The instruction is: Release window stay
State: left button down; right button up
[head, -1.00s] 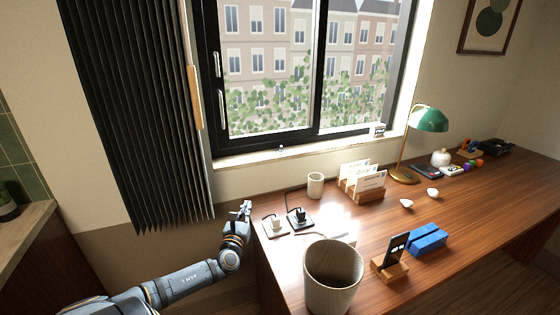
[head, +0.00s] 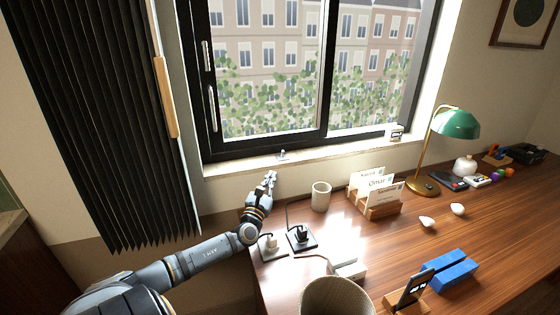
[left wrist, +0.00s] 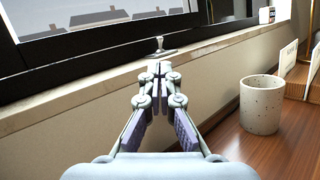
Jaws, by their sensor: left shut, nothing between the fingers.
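The window stay (head: 283,155) is a small metal piece on the window sill, below the black window frame (head: 262,145). It also shows in the left wrist view (left wrist: 160,48), straight ahead of the fingertips. My left gripper (head: 270,177) is shut and empty, just below and in front of the sill, apart from the stay. In the left wrist view its fingertips (left wrist: 158,70) meet below the stay. The window has two vertical handles (head: 212,108) on its left side. My right gripper is not in view.
A speckled cup (head: 321,196) stands on the wooden desk right of my gripper. Two plugs on plates (head: 299,237), a card holder (head: 381,204), a green lamp (head: 455,124) and a bin (head: 337,299) are near. A dark pleated blind (head: 95,120) hangs at the left.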

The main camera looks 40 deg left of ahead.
aim_at(283, 153)
pick_arm(q)
jog(key=b+x, duration=0.1)
jog(key=x, duration=0.8)
jog(key=shift+w, duration=0.25)
jog(key=shift+w+a+b, duration=0.15)
jog(key=shift+w+b, duration=0.05)
jog(key=shift+b, duration=0.1)
jog(key=shift+w+r, duration=0.1)
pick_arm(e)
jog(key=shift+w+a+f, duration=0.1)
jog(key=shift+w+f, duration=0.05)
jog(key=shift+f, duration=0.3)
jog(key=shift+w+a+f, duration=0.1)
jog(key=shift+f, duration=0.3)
